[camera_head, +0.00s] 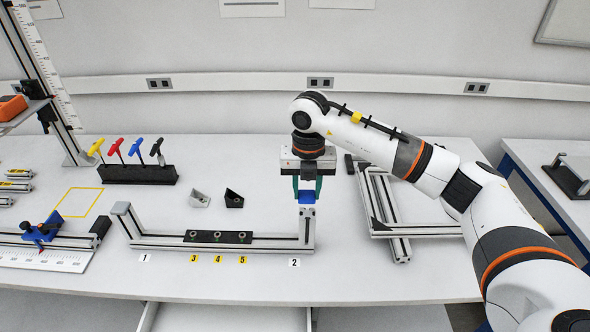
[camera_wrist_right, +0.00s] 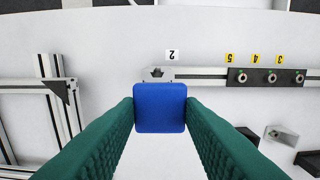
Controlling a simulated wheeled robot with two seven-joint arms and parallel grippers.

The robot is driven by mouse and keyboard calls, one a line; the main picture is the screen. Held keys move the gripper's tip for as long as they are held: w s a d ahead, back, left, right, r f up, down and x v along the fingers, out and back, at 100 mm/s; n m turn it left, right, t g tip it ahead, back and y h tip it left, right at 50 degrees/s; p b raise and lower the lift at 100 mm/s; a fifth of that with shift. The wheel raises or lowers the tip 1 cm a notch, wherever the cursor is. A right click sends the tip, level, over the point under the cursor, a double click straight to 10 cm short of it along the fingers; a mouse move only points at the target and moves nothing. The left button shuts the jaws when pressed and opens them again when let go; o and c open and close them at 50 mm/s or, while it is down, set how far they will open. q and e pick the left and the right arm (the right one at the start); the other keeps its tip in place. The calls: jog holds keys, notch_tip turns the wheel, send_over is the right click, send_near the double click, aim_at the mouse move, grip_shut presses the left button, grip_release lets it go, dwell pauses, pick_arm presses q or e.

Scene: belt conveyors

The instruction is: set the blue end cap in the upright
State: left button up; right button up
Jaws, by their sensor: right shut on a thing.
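The blue end cap (camera_head: 306,197) is between the green fingers of my right gripper (camera_head: 307,193). In the right wrist view the fingers of the gripper (camera_wrist_right: 160,112) press on both sides of the blue cap (camera_wrist_right: 160,108). The upright (camera_head: 307,228) at the right end of the aluminium frame, by label 2, stands directly below the cap. The cap appears at or just above its top; I cannot tell whether it is seated. In the wrist view the cap hides most of the upright. My left gripper is not in view.
The frame's left upright (camera_head: 123,215) has a grey top. A black plate (camera_head: 218,237) lies on the frame's base rail. Two small brackets (camera_head: 234,198) lie behind it. Another profile frame (camera_head: 385,220) is to the right. A rack of T-handle tools (camera_head: 137,174) stands back left.

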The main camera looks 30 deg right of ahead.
aim_at(308, 197)
jog(key=shift+w, duration=0.2)
jog(key=shift+s+f, duration=0.1)
jog(key=shift+s, duration=0.1)
jog(key=shift+s+f+b, duration=0.6)
jog(key=shift+s+b, duration=0.1)
jog(key=shift+w+f+b, duration=0.3)
jog(key=shift+f+b, duration=0.1)
jog(key=shift+f, duration=0.75)
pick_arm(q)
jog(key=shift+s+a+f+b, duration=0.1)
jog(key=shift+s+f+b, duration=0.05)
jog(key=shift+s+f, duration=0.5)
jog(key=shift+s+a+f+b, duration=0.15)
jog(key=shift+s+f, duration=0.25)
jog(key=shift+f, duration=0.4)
pick_arm(e)
jog(key=shift+f, duration=0.1)
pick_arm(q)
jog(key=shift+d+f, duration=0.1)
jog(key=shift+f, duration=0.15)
pick_arm(e)
jog(key=shift+f, duration=0.2)
